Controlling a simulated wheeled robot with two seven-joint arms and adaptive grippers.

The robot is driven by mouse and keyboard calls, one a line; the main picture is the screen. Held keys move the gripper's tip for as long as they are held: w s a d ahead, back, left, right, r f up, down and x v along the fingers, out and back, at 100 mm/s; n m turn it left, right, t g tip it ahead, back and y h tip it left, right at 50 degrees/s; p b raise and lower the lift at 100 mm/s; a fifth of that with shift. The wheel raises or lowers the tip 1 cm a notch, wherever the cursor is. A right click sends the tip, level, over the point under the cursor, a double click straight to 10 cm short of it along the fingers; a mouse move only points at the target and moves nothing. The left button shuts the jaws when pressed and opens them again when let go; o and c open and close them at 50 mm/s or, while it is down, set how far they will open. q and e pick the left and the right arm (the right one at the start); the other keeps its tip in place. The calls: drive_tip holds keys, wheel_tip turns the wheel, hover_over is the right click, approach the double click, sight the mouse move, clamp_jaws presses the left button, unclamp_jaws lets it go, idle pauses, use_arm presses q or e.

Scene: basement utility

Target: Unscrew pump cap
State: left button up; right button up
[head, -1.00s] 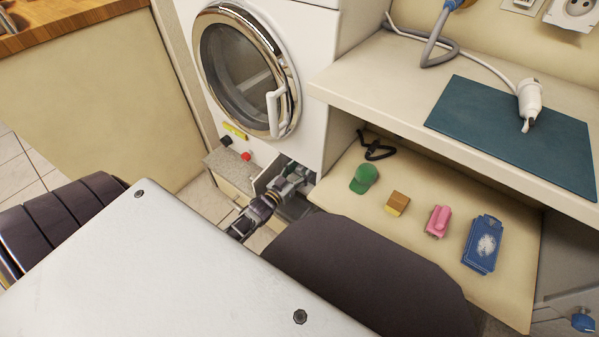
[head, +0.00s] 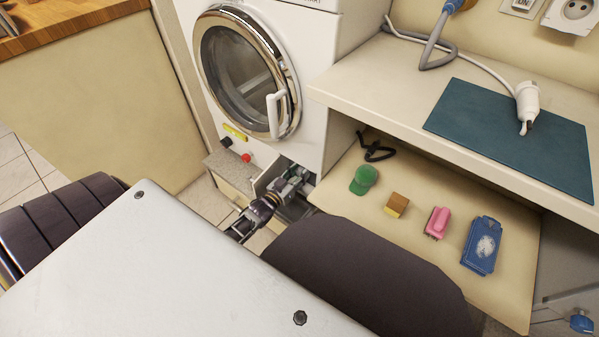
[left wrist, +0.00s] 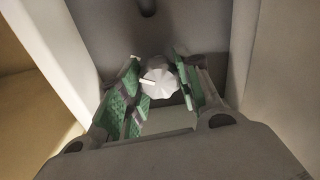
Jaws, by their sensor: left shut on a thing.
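The pump cap (left wrist: 160,84) is a pale, ribbed round knob with a raised bar across its face, in the left wrist view. It sits in the grey recess at the bottom of the washing machine (head: 310,95). My left gripper (left wrist: 157,92) has its green-padded fingers on both sides of the cap and is shut on it. In the head view the left gripper (head: 292,183) reaches into the low opening of the machine, and the cap is hidden there. My right gripper is not in view.
An open flap (head: 269,170) stands at the opening's left side.

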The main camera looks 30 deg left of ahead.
use_arm(q)
drive_tip(key=shift+r+n+p, duration=0.1)
drive_tip(key=shift+n+p, duration=0.8)
drive_tip(key=shift+p, duration=0.05)
drive_tip(key=shift+n+p, duration=1.5)
drive_tip(key=shift+n, duration=0.4)
drive_tip(key=shift+a+n+p, duration=0.1)
drive_tip(key=shift+n+p, duration=0.3)
drive_tip(key=shift+n, duration=0.5)
drive_tip(key=n, duration=0.2)
drive_tip(key=shift+n+p, duration=0.3)
drive_tip(key=shift+p, duration=0.05)
drive_tip(key=n, duration=0.2)
drive_tip(key=shift+f+n, duration=0.2)
drive_tip(key=shift+n, duration=0.2)
drive_tip(key=n, duration=0.3)
drive_tip(key=shift+f+n, duration=0.1)
drive_tip(key=shift+n, duration=1.4)
drive_tip(key=shift+n+b, duration=0.45)
drive_tip(key=shift+n, duration=0.35)
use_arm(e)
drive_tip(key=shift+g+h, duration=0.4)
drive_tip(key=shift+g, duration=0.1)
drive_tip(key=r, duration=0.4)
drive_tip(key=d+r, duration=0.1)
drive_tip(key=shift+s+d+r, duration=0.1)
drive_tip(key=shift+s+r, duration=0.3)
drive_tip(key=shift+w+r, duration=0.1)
